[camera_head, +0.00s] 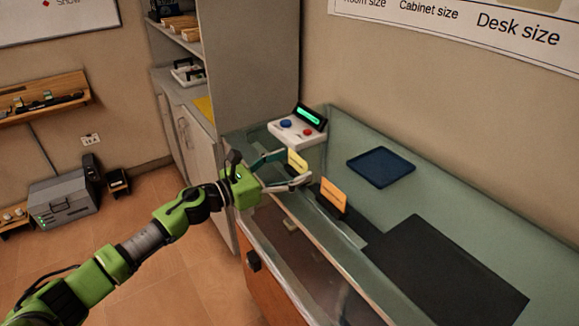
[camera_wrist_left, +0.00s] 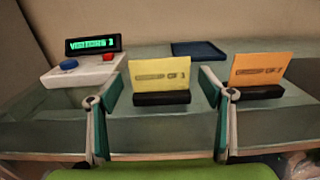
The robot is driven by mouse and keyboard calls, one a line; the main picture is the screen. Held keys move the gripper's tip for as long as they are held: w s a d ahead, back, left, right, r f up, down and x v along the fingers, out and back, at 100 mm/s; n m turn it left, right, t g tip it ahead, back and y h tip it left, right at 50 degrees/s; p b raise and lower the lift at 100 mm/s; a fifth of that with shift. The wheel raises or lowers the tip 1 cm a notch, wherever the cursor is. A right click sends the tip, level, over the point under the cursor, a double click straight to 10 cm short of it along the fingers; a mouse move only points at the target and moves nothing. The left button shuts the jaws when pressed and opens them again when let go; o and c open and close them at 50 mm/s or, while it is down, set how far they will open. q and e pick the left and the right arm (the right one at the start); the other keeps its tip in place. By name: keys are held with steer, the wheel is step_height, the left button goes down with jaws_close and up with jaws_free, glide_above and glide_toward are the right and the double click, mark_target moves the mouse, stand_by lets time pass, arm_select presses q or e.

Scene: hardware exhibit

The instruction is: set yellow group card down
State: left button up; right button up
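The yellow group card (camera_head: 297,160) stands upright in a dark base on the glass counter, in front of the button box. In the left wrist view the yellow card (camera_wrist_left: 160,74) and its black base (camera_wrist_left: 161,98) are between my left fingers, with a gap on each side. My left gripper (camera_head: 298,167) is open around the card and does not grip it. It also shows in the left wrist view (camera_wrist_left: 163,80). My right gripper is in neither view.
An orange card (camera_head: 333,195) in a dark base stands close to the right finger. A white button box (camera_head: 297,133) with a green display is behind. A blue tray (camera_head: 381,167) and a dark mat (camera_head: 440,275) lie to the right.

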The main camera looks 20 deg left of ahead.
arm_select(q)
steer(key=shift+s+a+f, duration=0.2)
steer(key=shift+f, duration=0.05)
steer(key=b+v, duration=0.2)
steer(key=v, duration=0.1)
steer(key=b+v, duration=0.1)
steer(key=shift+s+d+f, duration=0.1)
steer(key=shift+s+f, duration=0.2)
steer(key=shift+s, duration=0.15)
steer(key=r+b+v, duration=0.1)
steer(key=b+v, duration=0.2)
steer(key=v, duration=0.5)
steer(key=shift+s+b, duration=0.3)
steer(key=shift+b, duration=0.05)
